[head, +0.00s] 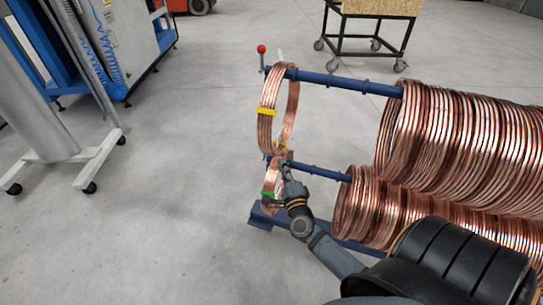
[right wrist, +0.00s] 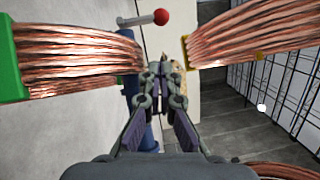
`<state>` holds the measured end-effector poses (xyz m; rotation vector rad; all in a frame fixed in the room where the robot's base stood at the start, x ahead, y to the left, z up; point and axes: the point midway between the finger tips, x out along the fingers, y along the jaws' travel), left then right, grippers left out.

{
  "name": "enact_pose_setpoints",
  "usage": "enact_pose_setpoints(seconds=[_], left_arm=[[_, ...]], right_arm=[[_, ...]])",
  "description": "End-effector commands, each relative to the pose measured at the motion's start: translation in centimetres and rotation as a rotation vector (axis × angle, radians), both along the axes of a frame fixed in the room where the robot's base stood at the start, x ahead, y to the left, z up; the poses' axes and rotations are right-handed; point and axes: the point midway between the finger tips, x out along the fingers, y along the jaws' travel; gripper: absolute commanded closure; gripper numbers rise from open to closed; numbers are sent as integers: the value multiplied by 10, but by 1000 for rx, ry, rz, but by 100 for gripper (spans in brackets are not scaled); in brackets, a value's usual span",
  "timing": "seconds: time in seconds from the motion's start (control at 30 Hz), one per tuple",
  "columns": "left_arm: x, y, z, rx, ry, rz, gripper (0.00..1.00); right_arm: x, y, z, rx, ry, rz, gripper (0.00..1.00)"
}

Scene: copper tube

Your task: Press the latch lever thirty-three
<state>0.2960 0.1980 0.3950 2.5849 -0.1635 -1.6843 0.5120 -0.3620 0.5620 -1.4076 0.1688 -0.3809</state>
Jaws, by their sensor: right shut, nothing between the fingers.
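A lever with a red ball knob (head: 261,49) stands upright at the end of the upper blue bar in the head view. In the right wrist view a red ball knob (right wrist: 161,17) on a short grey lever sits beyond my fingertips, beside a blue post; I cannot tell if it is the same lever. No number is readable. My right gripper (head: 284,167) is at the end of the lower blue bar, by the small copper coils. It is shut and empty, and its fingers (right wrist: 165,78) show apart from the knob in the wrist view. My left gripper is out of view.
A yellow-banded coil (head: 266,125) hangs on the upper bar (head: 335,80). A green-banded coil (head: 269,183) hangs on the lower bar (head: 320,171). Large copper coils (head: 450,140) fill the right. A wheeled cart (head: 365,40) stands behind.

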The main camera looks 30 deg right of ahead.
Motion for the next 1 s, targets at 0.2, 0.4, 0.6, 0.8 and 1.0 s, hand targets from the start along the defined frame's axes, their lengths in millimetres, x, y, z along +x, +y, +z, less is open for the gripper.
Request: enact_pose_setpoints(seconds=[0.2,0.4,0.6,0.8,1.0], left_arm=[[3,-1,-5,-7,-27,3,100],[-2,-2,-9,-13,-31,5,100],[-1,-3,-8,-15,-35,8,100],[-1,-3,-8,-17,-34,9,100],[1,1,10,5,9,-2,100]], right_arm=[[39,-2,5,4,-3,-2,100],[56,6,9,0,0,0,100],[58,8,10,-1,0,0,100],[58,8,10,-1,1,0,100],[59,8,16,-16,22,-1,100]])
